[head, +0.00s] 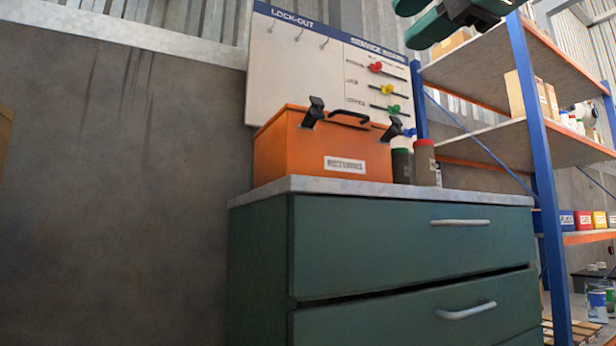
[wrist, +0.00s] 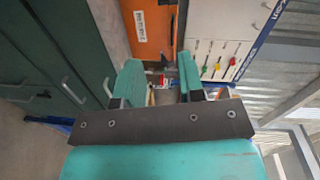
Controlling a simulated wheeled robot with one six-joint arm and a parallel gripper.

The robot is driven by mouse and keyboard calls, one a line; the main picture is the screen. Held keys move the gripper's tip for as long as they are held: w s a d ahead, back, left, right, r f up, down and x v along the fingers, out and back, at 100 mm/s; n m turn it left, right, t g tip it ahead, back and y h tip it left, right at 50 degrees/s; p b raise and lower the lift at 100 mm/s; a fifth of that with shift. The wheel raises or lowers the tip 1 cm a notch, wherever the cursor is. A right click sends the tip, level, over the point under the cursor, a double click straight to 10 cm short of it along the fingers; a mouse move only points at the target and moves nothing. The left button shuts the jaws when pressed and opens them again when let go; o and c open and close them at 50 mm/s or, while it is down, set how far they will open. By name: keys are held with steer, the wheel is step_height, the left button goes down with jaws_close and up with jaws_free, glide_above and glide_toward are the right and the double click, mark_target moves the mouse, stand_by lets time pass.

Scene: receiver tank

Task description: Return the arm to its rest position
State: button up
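My gripper (wrist: 160,78) shows in the wrist view with its two teal fingers apart and nothing held between them. Behind the gap, small red and white things show in the distance. In the head view part of my gripper and arm (head: 450,22) shows at the top edge, high above the cabinet and right of the board; the rest is cut off by the frame.
A service board (head: 290,70) with coloured tags is behind. Blue-post shelving (head: 540,130) is at right. Bare wall (head: 120,180) is at left.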

steer(key=w+a+f+n+g+h+p, duration=0.1)
steer(key=w+a+f+n+g+p, duration=0.15)
steer(key=f+n+p, duration=0.45)
steer(key=w+a+f+n+g+h+p, duration=0.1)
steer(key=w+f+n+g+h+p, duration=0.3)
steer(key=f, duration=0.6)
steer(key=s+d+f+n+g+y+p, duration=0.1)
steer(key=s+d+f+n+g+p, duration=0.25)
steer(key=s+f, duration=0.45)
steer(key=s+d+f+n+g+p, duration=0.3)
steer(key=s+f+n+g+p, duration=0.15)
steer(key=s+f, duration=0.3)
step_height(320, 180, up, 36)
steer(key=w+m+p, duration=0.1)
steer(key=p, duration=3.4)
steer(key=shift+p, duration=0.3)
steer(key=shift+r, duration=0.1)
